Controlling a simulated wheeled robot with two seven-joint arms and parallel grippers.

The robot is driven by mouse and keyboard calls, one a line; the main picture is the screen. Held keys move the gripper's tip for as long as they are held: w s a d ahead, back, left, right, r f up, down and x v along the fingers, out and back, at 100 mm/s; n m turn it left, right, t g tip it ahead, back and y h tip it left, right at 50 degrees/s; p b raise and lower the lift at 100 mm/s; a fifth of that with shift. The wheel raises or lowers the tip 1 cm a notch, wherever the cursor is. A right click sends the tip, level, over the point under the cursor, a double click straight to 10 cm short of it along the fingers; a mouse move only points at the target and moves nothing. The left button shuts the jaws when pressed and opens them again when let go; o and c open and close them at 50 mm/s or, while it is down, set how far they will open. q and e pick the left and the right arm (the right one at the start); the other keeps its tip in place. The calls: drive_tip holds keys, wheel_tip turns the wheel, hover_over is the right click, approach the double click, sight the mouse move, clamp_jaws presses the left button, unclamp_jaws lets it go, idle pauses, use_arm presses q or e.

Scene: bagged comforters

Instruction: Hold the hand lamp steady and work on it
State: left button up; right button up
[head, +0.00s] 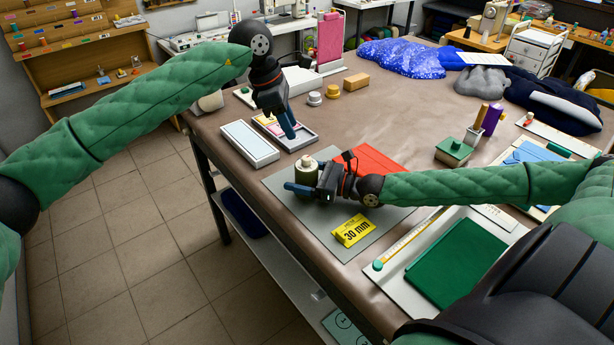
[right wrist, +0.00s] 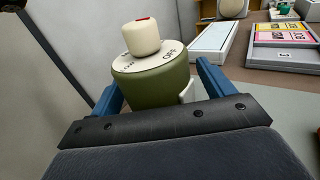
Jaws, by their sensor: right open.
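The hand lamp is a squat olive-green cylinder with a cream knob on a white top plate marked OFF; it stands upright on a grey mat in the head view (head: 306,172). In the right wrist view the lamp (right wrist: 150,85) is between the blue fingers of my right gripper (right wrist: 160,92). These fingers are open around the lamp's body, and contact cannot be made out. In the head view my right gripper (head: 308,188) reaches in from the right. My left gripper (head: 288,130) points down above a shallow tray, away from the lamp; its finger gap is unclear.
The tray with pink and yellow cards (head: 310,140) and a pale flat box (head: 250,144) lie beyond the lamp. A red sheet (head: 375,160) and a yellow 30 mm block (head: 352,230) are close by. The table's left edge is near the lamp. Bagged comforters (head: 400,57) lie far back.

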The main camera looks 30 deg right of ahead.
drive_tip(key=c, duration=1.1)
drive_tip(key=shift+o, duration=0.2)
